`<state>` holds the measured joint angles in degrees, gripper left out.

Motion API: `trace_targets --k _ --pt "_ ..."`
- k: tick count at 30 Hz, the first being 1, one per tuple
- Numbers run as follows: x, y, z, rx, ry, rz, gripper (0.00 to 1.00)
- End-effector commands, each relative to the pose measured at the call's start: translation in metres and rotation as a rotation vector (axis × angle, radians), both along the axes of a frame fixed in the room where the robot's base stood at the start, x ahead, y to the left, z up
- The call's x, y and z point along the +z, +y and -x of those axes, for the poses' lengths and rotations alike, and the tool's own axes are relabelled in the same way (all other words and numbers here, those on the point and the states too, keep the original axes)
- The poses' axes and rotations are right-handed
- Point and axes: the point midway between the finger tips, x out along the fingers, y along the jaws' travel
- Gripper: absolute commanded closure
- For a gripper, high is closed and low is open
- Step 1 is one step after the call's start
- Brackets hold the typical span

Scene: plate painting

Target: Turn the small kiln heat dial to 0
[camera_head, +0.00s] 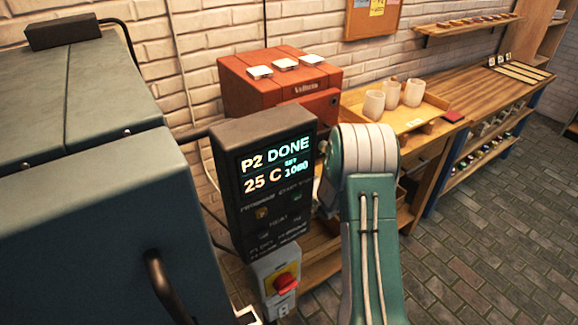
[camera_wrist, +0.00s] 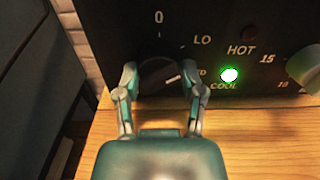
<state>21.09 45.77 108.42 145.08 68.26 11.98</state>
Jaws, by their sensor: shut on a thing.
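The heat dial (camera_wrist: 157,77) is a dark round knob on a black panel in the wrist view. A "0" is above it, "LO" is to its upper right, and a partly hidden label ending in "D" is to its right. Its pale pointer mark points right and slightly up, toward that label. My gripper (camera_wrist: 163,73) is shut on the dial, with one finger on its left and one on its right. In the head view a small red kiln (camera_head: 262,93) stands on a wooden table behind my arm; the dial and my gripper are hidden there.
On the panel, a green lamp (camera_wrist: 229,75) marked COOL is lit and a HOT lamp (camera_wrist: 249,33) is dark. Another knob (camera_wrist: 305,68) is at the right edge. A controller box (camera_head: 265,165) reads "P2 DONE". White cups (camera_head: 412,92) stand right of the kiln.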

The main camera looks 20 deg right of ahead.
Motion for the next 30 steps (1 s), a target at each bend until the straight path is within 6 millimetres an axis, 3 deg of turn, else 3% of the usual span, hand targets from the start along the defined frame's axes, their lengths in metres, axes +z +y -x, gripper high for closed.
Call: trace_targets --k 30 --pt "0.0032 -0.0004 -0.0020 0.002 -0.165 0.814 0.96"
